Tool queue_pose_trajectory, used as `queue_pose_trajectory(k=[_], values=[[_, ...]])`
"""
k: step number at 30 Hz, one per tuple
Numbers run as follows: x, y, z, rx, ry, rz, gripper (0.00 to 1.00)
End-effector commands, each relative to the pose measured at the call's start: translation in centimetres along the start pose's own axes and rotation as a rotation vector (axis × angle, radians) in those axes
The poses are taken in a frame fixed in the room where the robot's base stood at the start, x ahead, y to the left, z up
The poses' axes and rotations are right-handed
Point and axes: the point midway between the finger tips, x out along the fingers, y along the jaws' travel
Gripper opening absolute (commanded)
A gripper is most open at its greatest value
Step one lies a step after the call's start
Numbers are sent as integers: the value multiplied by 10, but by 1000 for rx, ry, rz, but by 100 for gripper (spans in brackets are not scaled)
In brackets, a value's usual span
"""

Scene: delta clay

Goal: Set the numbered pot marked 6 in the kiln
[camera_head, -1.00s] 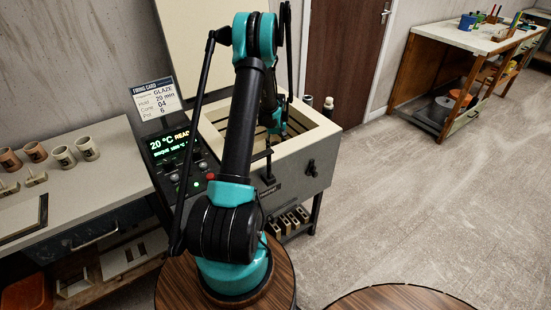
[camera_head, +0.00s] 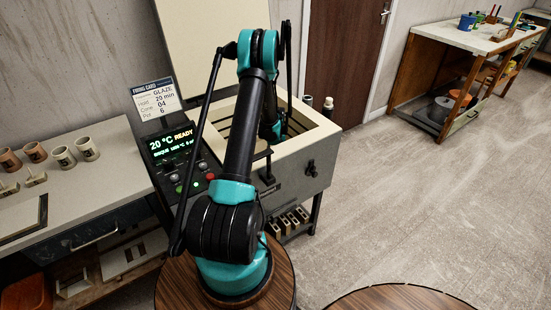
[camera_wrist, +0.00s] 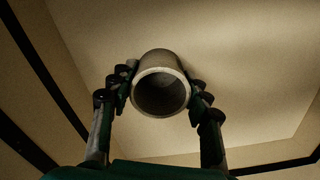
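A grey cylindrical pot (camera_wrist: 158,62) stands out in the wrist view with its round dark mouth toward the camera. My gripper (camera_wrist: 159,88) has a finger on each side of it, and both fingertips appear to press on its wall. No number on the pot can be read. The pot is inside the pale-walled kiln (camera_wrist: 245,65); I cannot tell whether its base touches the floor.
The kiln's control panel (camera_head: 175,150) reads 20 °C READY. A firing card (camera_head: 156,98) above it lists pot 6. Several brown and pale pots (camera_head: 62,157) stand on the left bench (camera_head: 95,195). A shelf table (camera_head: 465,40) is far right, with open floor before it.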

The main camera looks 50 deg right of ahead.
Motion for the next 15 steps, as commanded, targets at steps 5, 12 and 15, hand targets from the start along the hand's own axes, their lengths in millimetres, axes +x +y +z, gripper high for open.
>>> queue_pose_trajectory(k=[5, 12, 15], values=[[0, 0, 0, 0, 0, 0, 66], [-1, 0, 0, 0, 0, 0, 66], [-6, 0, 0, 0, 0, 0, 66]])
